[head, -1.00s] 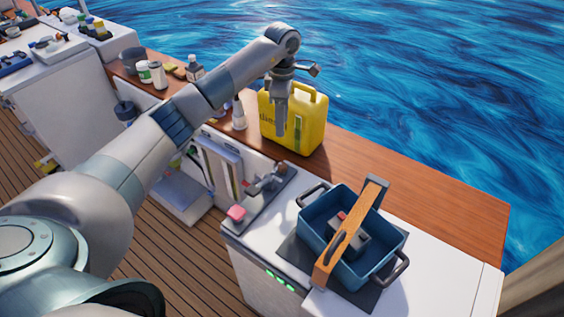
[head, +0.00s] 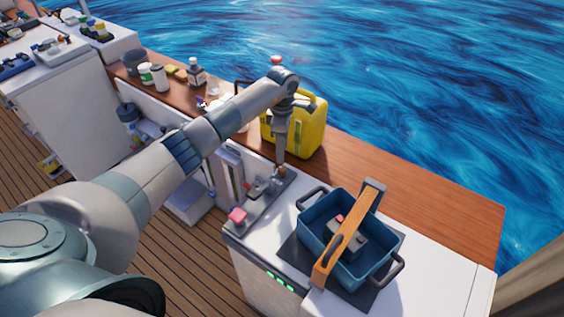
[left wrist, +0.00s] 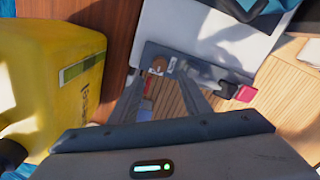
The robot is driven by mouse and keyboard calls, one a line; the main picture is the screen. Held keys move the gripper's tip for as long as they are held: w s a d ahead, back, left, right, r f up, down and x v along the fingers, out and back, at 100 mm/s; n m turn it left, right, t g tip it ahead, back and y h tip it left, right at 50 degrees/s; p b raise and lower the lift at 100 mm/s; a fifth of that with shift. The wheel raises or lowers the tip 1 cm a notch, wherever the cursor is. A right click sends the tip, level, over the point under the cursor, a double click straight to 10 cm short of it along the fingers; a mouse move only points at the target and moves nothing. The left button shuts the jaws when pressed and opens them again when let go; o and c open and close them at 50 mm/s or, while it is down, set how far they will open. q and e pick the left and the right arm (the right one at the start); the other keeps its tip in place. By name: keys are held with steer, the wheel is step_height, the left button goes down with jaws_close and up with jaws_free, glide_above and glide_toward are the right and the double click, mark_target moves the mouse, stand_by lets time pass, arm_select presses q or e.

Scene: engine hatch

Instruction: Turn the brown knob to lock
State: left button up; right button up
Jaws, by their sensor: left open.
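The small brown knob (head: 284,172) sits on a dark grey plate (head: 252,212) at the left end of the white counter. My left gripper (head: 281,162) points down just above the knob. In the left wrist view the brown knob (left wrist: 158,66) shows beyond the fingertips, roughly in line with the gap between them. The left gripper's two fingers (left wrist: 160,92) are apart with nothing held. I cannot tell whether the fingers touch the knob. My right gripper does not show.
A yellow canister (head: 308,128) stands close behind the gripper. A blue pot (head: 365,264) with a wooden bar across it is to the right. Bottles stand further left on the wooden ledge.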

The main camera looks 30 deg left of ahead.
mark_target(282, 168)
arm_select(q)
step_height(282, 168, down, 8)
steer(key=shift+f+p, duration=0.25)
steer(key=shift+p, duration=0.8)
steer(key=c, duration=1)
